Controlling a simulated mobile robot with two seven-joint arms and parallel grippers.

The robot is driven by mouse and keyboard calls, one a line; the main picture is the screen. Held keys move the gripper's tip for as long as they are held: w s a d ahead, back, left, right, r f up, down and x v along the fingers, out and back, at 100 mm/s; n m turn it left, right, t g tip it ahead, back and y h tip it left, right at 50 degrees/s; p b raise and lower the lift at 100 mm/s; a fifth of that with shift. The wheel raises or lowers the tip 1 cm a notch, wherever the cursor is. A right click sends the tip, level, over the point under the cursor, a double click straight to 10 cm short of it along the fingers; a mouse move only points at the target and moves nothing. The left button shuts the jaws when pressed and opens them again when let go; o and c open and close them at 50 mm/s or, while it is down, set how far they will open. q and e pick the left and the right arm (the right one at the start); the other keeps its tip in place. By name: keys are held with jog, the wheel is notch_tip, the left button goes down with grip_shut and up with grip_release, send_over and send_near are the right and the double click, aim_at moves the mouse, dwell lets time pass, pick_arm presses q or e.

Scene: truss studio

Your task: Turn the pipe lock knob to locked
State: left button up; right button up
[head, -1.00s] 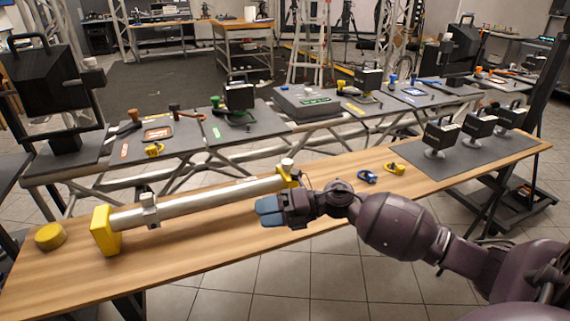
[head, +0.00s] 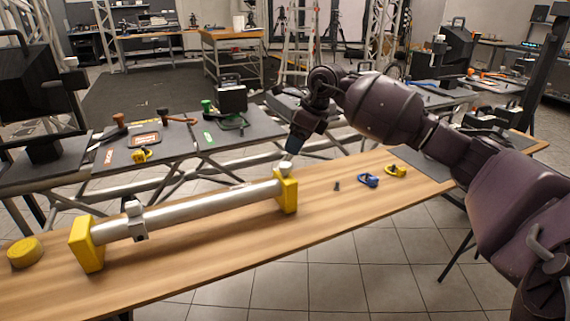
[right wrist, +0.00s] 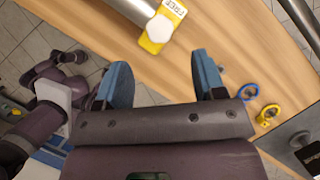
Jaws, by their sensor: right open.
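A silver pipe (head: 210,208) lies along the wooden table between two yellow end blocks. The right yellow block (head: 288,190) carries a pale knob (head: 285,169) on top. In the right wrist view the knob (right wrist: 160,28) looks whitish and many-sided, and a label reading "FREE" (right wrist: 175,8) shows on the yellow block beside it. My right gripper (head: 292,146) is above and just behind the knob, pointing down. Its blue fingers (right wrist: 163,68) are spread and empty, with the knob beyond the tips and apart from them. My left gripper is out of view.
A clamp (head: 136,220) sits around the pipe near its left end. A yellow disc (head: 25,252) lies at far left. A blue ring (head: 368,180), a yellow ring (head: 396,170) and a small dark piece (head: 337,186) lie right of the pipe. The front table strip is clear.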

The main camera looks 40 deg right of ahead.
aim_at(285, 164)
jog(key=b+x, duration=0.1)
jog(key=x, duration=0.5)
jog(key=shift+f, duration=0.1)
jog(key=shift+w+a+f, duration=0.2)
jog(key=shift+w+f, duration=0.05)
jog(key=shift+f, duration=0.35)
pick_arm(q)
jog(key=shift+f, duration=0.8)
pick_arm(e)
jog(key=shift+w+f, duration=0.1)
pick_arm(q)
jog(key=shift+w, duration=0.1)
pick_arm(e)
jog(key=shift+c, duration=0.3)
jog(key=c, duration=0.8)
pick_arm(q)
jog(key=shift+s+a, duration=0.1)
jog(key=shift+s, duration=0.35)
